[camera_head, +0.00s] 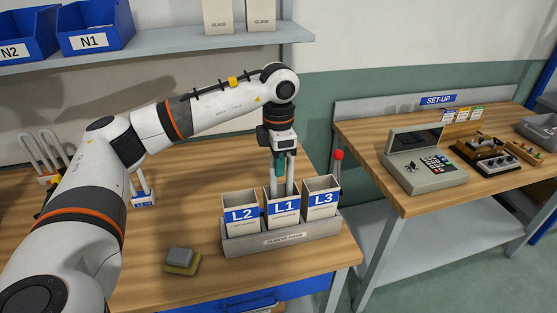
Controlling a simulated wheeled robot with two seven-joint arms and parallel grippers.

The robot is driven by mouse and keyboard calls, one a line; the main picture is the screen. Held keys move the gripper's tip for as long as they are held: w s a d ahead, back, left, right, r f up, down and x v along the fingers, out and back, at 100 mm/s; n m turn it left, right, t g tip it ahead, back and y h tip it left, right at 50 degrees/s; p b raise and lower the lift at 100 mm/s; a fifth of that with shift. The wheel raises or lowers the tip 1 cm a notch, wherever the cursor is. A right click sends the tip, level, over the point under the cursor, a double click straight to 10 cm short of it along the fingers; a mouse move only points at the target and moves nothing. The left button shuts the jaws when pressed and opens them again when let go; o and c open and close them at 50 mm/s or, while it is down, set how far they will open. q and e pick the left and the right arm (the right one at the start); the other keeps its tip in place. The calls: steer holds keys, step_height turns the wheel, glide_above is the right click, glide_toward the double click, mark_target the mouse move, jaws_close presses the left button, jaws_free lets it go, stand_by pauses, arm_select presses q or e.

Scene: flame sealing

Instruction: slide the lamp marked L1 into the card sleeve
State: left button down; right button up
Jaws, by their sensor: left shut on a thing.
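My left gripper (281,160) points down above the middle card sleeve, marked L1 (283,208). It is shut on the lamp (283,182), whose pale glass legs hang below the fingers. The lower ends of the legs are hidden behind the front wall of the L1 sleeve, at its mouth. I cannot tell how deep they reach. No mark on the lamp is readable. The sleeves L2 (241,216) and L3 (322,200) stand on either side in the same grey rack (284,238). My right gripper is not in view.
More glass lamps (42,148) stand at the left of the wooden bench (190,225). A grey block on a yellow pad (181,260) lies in front. A red-tipped lever (338,156) rises behind L3. A second bench at right holds a keypad machine (428,162).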

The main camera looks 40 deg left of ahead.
arm_select(q)
steer(key=shift+f+b, duration=2)
steer(key=shift+f, duration=1)
steer(key=c, duration=1.3)
jaws_free()
steer(key=shift+s, duration=0.1)
steer(key=c, duration=0.3)
steer(key=shift+c, duration=0.2)
